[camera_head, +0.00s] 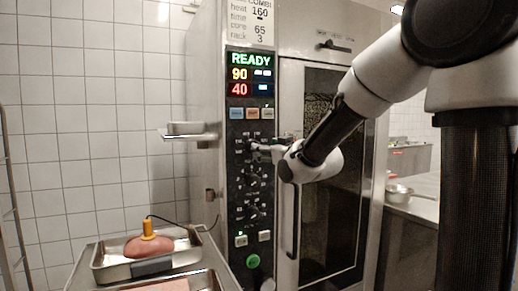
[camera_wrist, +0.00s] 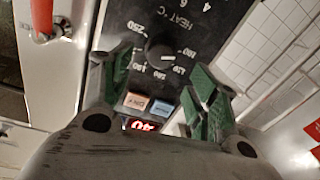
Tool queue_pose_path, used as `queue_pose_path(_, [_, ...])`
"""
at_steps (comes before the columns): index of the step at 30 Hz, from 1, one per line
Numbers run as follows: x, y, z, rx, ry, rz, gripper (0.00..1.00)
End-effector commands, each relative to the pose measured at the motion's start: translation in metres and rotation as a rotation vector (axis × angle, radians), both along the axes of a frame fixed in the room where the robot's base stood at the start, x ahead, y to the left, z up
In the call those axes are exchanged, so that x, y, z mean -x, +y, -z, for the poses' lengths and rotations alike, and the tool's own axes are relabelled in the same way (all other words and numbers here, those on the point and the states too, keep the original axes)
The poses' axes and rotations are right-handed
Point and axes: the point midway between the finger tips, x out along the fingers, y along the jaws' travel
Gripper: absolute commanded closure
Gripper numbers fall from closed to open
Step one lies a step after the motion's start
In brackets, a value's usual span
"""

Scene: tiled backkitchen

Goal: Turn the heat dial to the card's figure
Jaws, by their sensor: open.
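The card (camera_head: 251,22) at the top of the oven reads COMBI, heat 160, time a dash, core 65, rack 3. The heat dial (camera_wrist: 158,49) is a round dark knob on the black panel, marked HEAT °C with figures around it. I cannot tell for certain which figure its pointer meets. My gripper (camera_wrist: 161,70) is open, its green-padded fingers spread to either side of the dial and apart from it. In the head view my gripper (camera_head: 256,148) is at the upper dials and hides the heat dial there.
The display (camera_head: 250,75) shows READY, 90 and 40. More dials (camera_head: 253,190) sit below on the panel. The oven door handle (camera_head: 294,215) is to the right. A small shelf (camera_head: 190,136) juts out at left. A tray (camera_head: 108,268) holds meat with a probe.

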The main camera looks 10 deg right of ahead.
Motion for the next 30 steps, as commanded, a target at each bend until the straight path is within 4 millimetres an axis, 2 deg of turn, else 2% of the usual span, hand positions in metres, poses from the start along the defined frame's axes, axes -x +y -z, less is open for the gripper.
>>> queue_pose_path(6, [-0.035, 0.01, 0.001, 0.001, 0.003, -0.001, 0.4])
queue_pose_path(12, [-0.061, 0.017, 0.001, 0.002, 0.003, -0.001, 0.4])
queue_pose_path(16, [-0.067, 0.019, 0.001, 0.001, 0.004, 0.001, 0.4])
queue_pose_path(23, [-0.068, 0.019, 0.001, 0.001, 0.004, 0.001, 0.4])
queue_pose_path(30, [-0.068, 0.019, 0.001, 0.001, 0.004, 0.001, 0.82])
